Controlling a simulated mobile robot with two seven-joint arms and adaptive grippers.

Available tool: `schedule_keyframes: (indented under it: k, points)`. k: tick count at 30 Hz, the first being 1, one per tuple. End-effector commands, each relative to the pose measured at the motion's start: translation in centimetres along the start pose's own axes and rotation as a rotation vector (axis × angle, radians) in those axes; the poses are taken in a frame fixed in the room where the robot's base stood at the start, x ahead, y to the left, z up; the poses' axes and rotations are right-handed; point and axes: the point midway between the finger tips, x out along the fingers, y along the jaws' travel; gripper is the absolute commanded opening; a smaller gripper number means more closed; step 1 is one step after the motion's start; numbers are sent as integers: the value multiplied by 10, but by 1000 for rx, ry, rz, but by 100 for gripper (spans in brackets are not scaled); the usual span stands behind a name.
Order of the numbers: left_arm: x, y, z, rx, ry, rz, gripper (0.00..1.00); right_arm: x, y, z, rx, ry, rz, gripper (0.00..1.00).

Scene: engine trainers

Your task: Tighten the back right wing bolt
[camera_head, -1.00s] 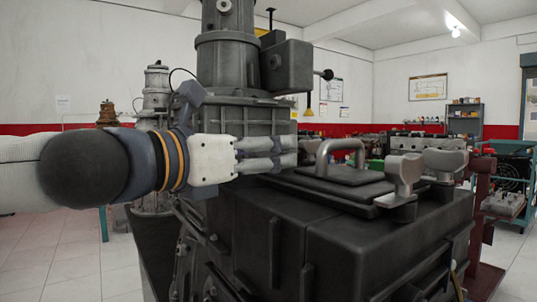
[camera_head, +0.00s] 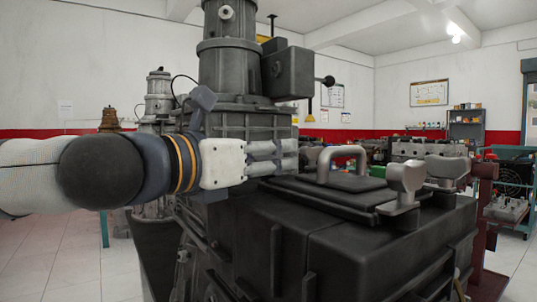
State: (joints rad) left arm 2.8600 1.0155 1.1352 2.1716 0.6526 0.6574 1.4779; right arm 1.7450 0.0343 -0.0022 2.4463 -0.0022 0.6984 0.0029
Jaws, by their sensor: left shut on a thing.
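My left gripper (camera_head: 292,155) reaches in from the left, level with the lid of a dark engine box (camera_head: 390,250). Its fingers are shut at the far left corner of the lid (camera_head: 340,190), on what looks like a wing bolt (camera_head: 309,156). That bolt is mostly hidden by the fingertips, so I cannot tell how it sits. Two grey wing bolts stand upright on the lid's right side: a nearer one (camera_head: 405,183) and a farther one (camera_head: 447,168). My left gripper is apart from both. My right gripper is not in view.
A grey bar handle (camera_head: 343,153) rises from the lid between the gripper and the right-hand bolts. A tall dark cylinder and housing (camera_head: 250,115) stand just behind the gripper. Benches with engine parts (camera_head: 420,148) are farther back. Space above the lid's right side is clear.

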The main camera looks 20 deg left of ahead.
Motion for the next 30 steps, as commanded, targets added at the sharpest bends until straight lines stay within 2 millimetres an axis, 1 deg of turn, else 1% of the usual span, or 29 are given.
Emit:
schedule_keyframes:
  k: [3,6,26,27,29,30]
  points:
    - [0,0,0,0,1,0,6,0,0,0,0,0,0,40]
    - [0,0,0,0,1,0,0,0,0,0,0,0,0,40]
    - [0,1,0,-2,1,3,0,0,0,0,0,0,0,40]
    - [0,1,0,-2,1,4,23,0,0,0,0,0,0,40]
    - [0,1,0,-2,1,3,37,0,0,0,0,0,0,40]
    - [0,1,0,-1,1,3,46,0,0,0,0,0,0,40]
